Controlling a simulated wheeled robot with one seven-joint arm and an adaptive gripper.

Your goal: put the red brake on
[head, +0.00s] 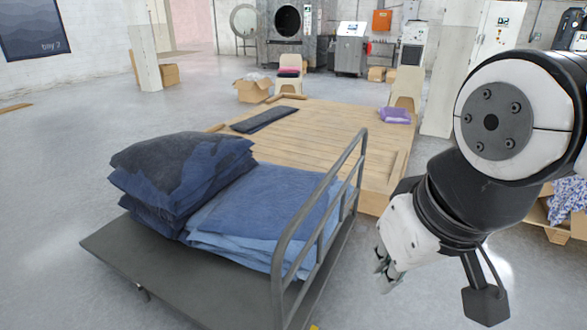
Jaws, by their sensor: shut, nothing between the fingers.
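A dark flat cart (120,252) with a grey metal push rail (290,240) stands in front of me. Stacks of folded denim lie on it, dark navy (180,165) at left and lighter blue (255,210) at right. I see no red brake on the cart; its lower right side and most of its wheels are hidden or out of the picture. A small yellow patch (314,327) shows at the bottom edge near the foot of the rail. My gripper (385,275) is shut and empty, pointing down to the right of the rail and apart from it.
A low wooden platform (330,125) lies behind the cart, with dark cloth (265,119) and purple cloth (395,116) on it. Chairs, cardboard boxes and washing machines (290,35) stand farther back. A box of patterned cloth (567,200) is at right. Grey floor is clear at left.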

